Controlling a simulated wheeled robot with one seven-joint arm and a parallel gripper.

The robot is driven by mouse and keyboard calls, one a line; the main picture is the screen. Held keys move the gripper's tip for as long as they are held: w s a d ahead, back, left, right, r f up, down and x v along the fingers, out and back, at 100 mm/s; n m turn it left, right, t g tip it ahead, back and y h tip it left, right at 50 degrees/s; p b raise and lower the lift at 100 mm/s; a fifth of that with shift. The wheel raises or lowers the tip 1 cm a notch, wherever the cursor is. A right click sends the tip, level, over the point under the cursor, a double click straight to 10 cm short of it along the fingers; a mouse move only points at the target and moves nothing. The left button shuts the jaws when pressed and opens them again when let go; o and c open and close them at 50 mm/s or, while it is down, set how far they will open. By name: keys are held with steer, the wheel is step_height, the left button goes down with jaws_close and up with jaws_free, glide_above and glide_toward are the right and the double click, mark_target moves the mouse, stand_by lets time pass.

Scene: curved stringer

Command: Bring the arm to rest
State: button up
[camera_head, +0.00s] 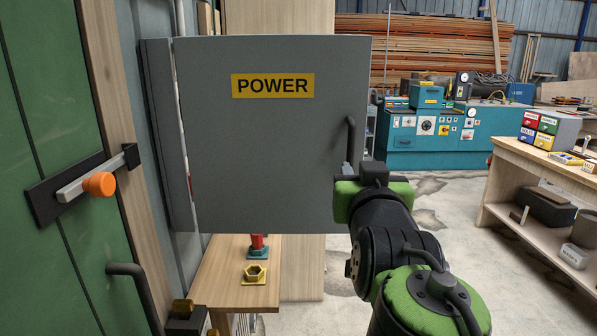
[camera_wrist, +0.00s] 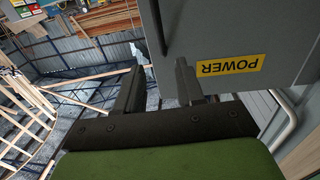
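My gripper (camera_wrist: 160,76) is open in the wrist view, with its two dark fingers apart and nothing between them. In the head view my gripper (camera_head: 374,174) is at the right edge of the grey POWER door (camera_head: 270,150), just below the door's dark handle (camera_head: 351,138); the fingers are mostly hidden there. The POWER door (camera_wrist: 235,35) fills the upper right of the wrist view. The handle (camera_wrist: 158,28) shows ahead of the fingers and looks apart from them. My arm reaches up from the lower right of the head view.
The door stands swung out from a grey cabinet at left. A green door with an orange-knobbed latch (camera_head: 99,184) is at far left. Below is a wooden bench (camera_head: 215,290) with a yellow nut-shaped piece (camera_head: 254,273). A wooden shelf table (camera_head: 545,170) stands right; open floor lies between.

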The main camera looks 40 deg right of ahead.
steer(key=w+a+f+n+g+y, duration=0.1)
steer(key=w+a+f+n+y, duration=0.15)
steer(key=a+f+y, duration=0.4)
steer(key=w+a+f+n+y, duration=0.2)
steer(key=a+f+n+y, duration=0.1)
steer(key=a+f, duration=0.55)
steer(key=s+a+f+n+g+y, duration=0.4)
steer(key=s+a+f, duration=0.3)
steer(key=a+f, duration=0.25)
step_height(320, 180, up, 12)
steer(key=s+a+g+p, duration=0.1)
steer(key=p, duration=1.2)
steer(key=shift+s+a+r+p, duration=0.25)
steer(key=shift+s+a+p, duration=0.05)
steer(key=shift+s+a, duration=0.05)
